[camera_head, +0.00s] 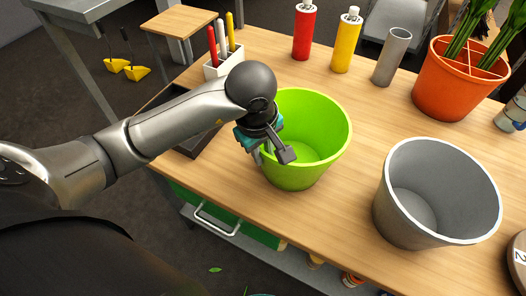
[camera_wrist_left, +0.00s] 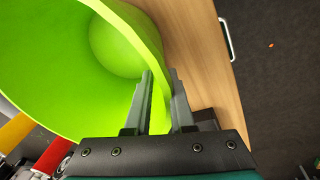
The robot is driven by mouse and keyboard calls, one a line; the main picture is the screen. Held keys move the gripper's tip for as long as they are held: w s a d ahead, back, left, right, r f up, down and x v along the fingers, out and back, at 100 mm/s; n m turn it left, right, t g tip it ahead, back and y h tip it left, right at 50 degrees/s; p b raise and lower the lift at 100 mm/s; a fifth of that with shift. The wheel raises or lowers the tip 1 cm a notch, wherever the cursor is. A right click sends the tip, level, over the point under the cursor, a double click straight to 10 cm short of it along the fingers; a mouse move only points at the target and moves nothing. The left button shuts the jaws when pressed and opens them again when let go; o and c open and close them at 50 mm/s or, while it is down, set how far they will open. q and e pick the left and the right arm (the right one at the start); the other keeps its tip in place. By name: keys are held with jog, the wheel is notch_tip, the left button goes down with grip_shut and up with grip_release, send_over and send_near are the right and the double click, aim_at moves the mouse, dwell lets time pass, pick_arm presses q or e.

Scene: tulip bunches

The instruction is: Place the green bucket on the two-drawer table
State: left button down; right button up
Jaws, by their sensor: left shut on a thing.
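The green bucket (camera_head: 318,128) is bright lime green, open at the top and empty. It stands upright, or nearly so, at the front part of the wooden table (camera_head: 283,218), which has a green drawer (camera_head: 222,216) with a metal handle. I cannot tell whether its base touches the top. My left gripper (camera_head: 275,154) is at the bucket's near left rim. In the left wrist view my left gripper (camera_wrist_left: 163,100) has one finger inside the bucket (camera_wrist_left: 110,45) and one outside, shut on its wall. My right gripper is not in view.
A grey bucket (camera_head: 430,190) stands right of the green one. Behind are an orange divided pot (camera_head: 447,90), a grey cylinder (camera_head: 391,56), a yellow bottle (camera_head: 347,42), a red bottle (camera_head: 303,32) and a white pen holder (camera_head: 222,66). Bare tabletop lies in front.

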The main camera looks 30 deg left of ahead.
pick_arm(q)
jog(key=shift+f, duration=0.15)
jog(key=c, duration=0.8)
grip_release()
jog(key=shift+o, duration=0.2)
jog(key=shift+r, duration=0.3)
notch_tip(320, 180, up, 12)
jog(key=s+p, duration=0.2)
jog(key=shift+s+f+p, duration=0.15)
jog(key=shift+f+p, duration=0.05)
jog(key=shift+p, duration=0.2)
jog(key=shift+d, duration=0.1)
